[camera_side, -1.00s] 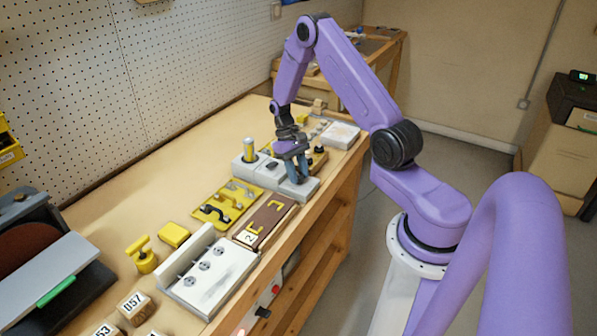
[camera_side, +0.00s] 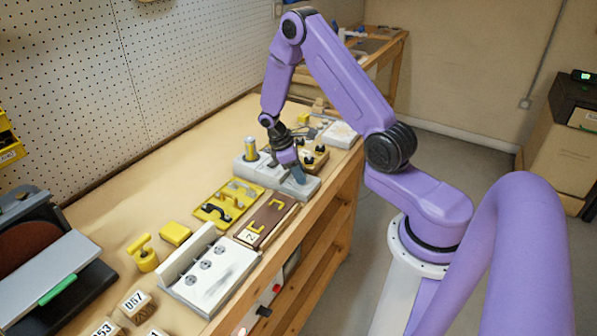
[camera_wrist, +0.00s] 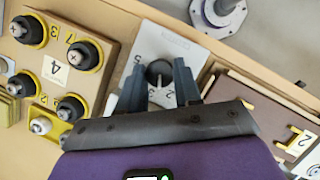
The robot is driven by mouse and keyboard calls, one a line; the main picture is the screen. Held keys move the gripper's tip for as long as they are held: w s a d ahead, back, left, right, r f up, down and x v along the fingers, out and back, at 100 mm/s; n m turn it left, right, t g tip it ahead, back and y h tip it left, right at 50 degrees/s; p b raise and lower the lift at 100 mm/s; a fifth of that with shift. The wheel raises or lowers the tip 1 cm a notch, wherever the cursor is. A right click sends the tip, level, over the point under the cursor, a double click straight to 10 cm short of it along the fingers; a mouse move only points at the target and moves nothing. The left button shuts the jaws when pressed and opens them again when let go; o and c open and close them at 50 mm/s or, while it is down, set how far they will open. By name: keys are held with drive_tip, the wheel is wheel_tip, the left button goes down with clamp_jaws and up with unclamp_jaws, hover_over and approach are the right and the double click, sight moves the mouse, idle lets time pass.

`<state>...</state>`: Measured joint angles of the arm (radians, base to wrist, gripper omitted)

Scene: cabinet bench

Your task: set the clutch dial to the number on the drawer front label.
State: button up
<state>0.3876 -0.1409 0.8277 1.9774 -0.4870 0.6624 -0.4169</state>
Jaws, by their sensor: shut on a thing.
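A black round dial knob (camera_wrist: 158,73) sits on a pale grey plate (camera_wrist: 174,42) in the wrist view. The digits 5, 2 and 3 are readable around it. My gripper (camera_wrist: 158,66) is shut on the knob, one finger on each side. In the side view my gripper (camera_side: 297,172) is over the grey block (camera_side: 305,188) and hides the dial. A brown panel (camera_side: 272,216) with yellow handles bears a white label reading 2 (camera_side: 250,237). This label also shows in the wrist view (camera_wrist: 302,143). The dial's exact setting is unclear.
A tan board (camera_wrist: 85,22) with several black knobs and a label reading 4 lies beside the dial. A yellow cylinder (camera_side: 250,150) stands behind my gripper. A yellow tray (camera_side: 213,210) and a white block with sockets (camera_side: 225,278) are nearer the camera.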

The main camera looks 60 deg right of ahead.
drive_tip(key=shift+n+t+h, duration=0.6)
drive_tip(key=shift+n, duration=1.4)
drive_tip(key=o, duration=1)
drive_tip(key=shift+o, duration=0.2)
drive_tip(key=shift+a, duration=0.1)
drive_tip(key=v, duration=1.7)
drive_tip(key=shift+r, duration=0.25)
